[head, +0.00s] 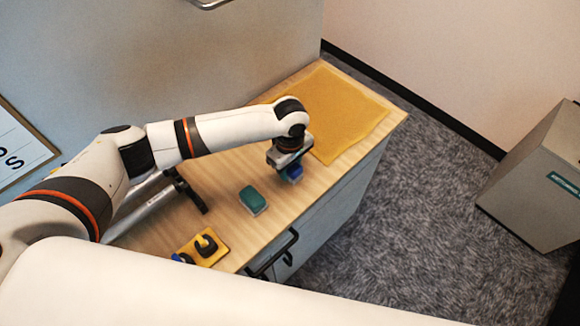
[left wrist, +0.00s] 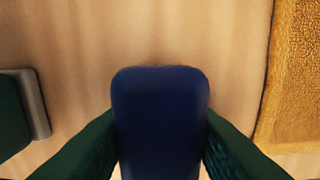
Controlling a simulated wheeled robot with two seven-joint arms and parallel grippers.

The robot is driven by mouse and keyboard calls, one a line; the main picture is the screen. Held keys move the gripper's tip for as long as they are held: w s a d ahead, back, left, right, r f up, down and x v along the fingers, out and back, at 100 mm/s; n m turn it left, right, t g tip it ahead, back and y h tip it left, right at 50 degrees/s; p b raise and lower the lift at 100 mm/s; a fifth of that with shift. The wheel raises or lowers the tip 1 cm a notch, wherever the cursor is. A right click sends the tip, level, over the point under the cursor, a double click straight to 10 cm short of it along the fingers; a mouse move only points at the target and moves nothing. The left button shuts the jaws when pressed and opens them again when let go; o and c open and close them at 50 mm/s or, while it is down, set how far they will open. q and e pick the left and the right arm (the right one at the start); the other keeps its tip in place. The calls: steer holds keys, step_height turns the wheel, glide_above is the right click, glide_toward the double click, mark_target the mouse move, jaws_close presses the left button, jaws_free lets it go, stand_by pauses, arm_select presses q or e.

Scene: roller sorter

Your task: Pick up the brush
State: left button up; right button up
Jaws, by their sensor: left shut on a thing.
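My left gripper (head: 290,172) is over the wooden table near the yellow mat. It is shut on a blue, rounded block-like thing, which I take to be the brush (head: 295,171). In the left wrist view the blue brush (left wrist: 160,115) sits between the two dark green fingers, with wood behind it. I cannot tell whether its underside touches the table. A similar teal block with a pale base (head: 252,200) lies on the table to the left of the gripper; its edge also shows in the left wrist view (left wrist: 38,104). My right gripper is not in view.
The yellow mat (head: 335,110) covers the table's far end. A dark handle (head: 278,255) juts from the cabinet front. A grey bin (head: 535,180) stands on the carpet at right.

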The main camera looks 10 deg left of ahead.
arm_select(q)
steer(key=shift+r, duration=0.1)
step_height(320, 180, up, 10)
steer(key=shift+f+b, duration=0.1)
steer(key=shift+b, duration=0.65)
